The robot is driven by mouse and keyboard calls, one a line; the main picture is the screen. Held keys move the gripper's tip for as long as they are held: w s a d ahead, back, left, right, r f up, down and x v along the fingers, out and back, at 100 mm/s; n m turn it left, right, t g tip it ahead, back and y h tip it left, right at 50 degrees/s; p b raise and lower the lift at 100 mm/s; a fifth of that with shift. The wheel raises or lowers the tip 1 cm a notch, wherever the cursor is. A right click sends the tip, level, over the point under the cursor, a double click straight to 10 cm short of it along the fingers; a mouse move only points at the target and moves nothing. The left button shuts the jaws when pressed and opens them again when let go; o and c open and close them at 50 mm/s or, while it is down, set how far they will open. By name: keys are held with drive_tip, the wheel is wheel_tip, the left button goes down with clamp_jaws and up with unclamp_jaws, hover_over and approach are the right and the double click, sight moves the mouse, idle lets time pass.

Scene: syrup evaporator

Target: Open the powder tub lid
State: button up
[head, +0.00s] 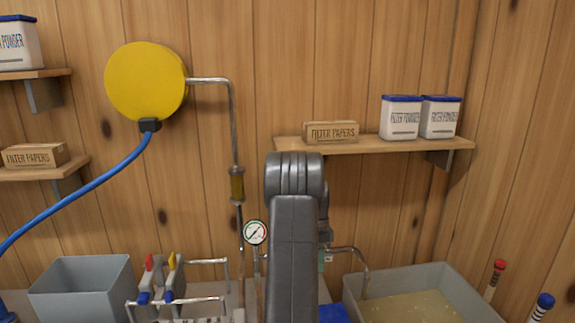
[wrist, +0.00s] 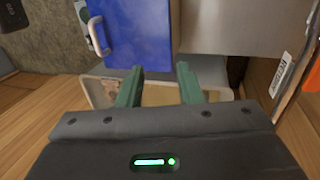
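Two white filter powder tubs with blue lids stand side by side on the right wall shelf in the head view, the left tub (head: 400,119) and the right tub (head: 440,119). Both lids look shut. A third powder tub (head: 18,45) with a blue lid is cut off at the upper left. My gripper (wrist: 160,72) has two green fingers spread apart with nothing held between them. In the head view my arm hides most of it, below and left of the shelf tubs. No tub can be made out for sure in the wrist view.
The right shelf (head: 365,145) also holds a filter papers box (head: 331,132). A grey basin (head: 452,280) with pale liquid stands at the lower right, a grey bin (head: 82,288) at the lower left. A blue panel (wrist: 137,33) is close beyond my fingers.

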drive_tip(key=shift+w+a+f+g, duration=0.15)
drive_tip(key=shift+w+f+g, duration=0.1)
drive_tip(key=shift+w+g, duration=0.55)
drive_tip(key=shift+w+a+f+g, duration=0.15)
drive_tip(key=shift+w+g, duration=0.35)
drive_tip(key=shift+w, duration=0.6)
drive_tip(key=shift+f, duration=0.15)
